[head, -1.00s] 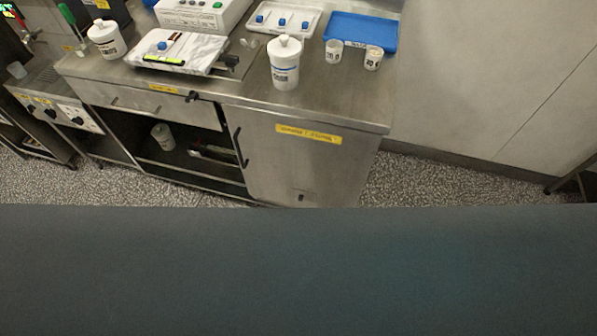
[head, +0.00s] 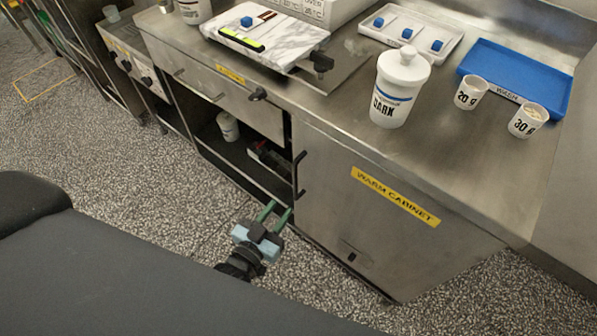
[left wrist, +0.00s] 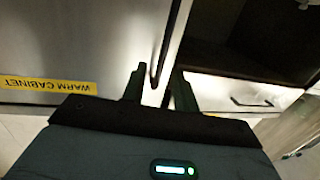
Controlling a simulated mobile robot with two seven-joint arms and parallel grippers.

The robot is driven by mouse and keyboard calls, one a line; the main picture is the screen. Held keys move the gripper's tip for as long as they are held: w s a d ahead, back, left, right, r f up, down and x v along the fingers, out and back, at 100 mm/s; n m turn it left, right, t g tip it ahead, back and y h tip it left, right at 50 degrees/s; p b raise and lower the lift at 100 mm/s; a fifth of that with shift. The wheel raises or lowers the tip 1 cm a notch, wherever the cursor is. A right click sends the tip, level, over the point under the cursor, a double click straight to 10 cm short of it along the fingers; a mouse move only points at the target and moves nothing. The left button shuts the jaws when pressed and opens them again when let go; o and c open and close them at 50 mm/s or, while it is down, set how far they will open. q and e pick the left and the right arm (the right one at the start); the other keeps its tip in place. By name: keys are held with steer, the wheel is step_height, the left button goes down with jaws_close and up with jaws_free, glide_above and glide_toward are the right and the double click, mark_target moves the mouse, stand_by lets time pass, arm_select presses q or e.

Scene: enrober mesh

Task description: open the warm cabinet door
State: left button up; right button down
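The warm cabinet door (head: 370,235) is a steel panel with a yellow "WARM CABINET" label (head: 395,196); it looks shut. Its dark vertical bar handle (head: 299,174) is at the door's left edge. My left gripper (head: 279,211) is open, its two green fingers pointing up toward the handle, just below and left of it in the head view. In the left wrist view the handle (left wrist: 163,50) runs down between the two spread fingers (left wrist: 158,88), with gaps showing on both sides. Whether the bar is fully inside the fingers is unclear. My right gripper is not in view.
An open shelf bay (head: 235,150) lies left of the door, below a drawer (head: 215,85). The counter above holds a white "DARK" jar (head: 398,90), a blue tray (head: 515,75), two cups and a marble slab (head: 265,35). Speckled floor (head: 130,150) in front is clear.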

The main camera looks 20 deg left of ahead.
mark_target(294, 181)
arm_select(q)
steer(key=shift+t, duration=0.4)
steer(key=w, duration=0.7)
steer(key=w+d, duration=0.1)
steer(key=w, duration=0.2)
steer(key=shift+w+r+b, duration=0.15)
steer(key=shift+r+b, duration=0.2)
jaws_close()
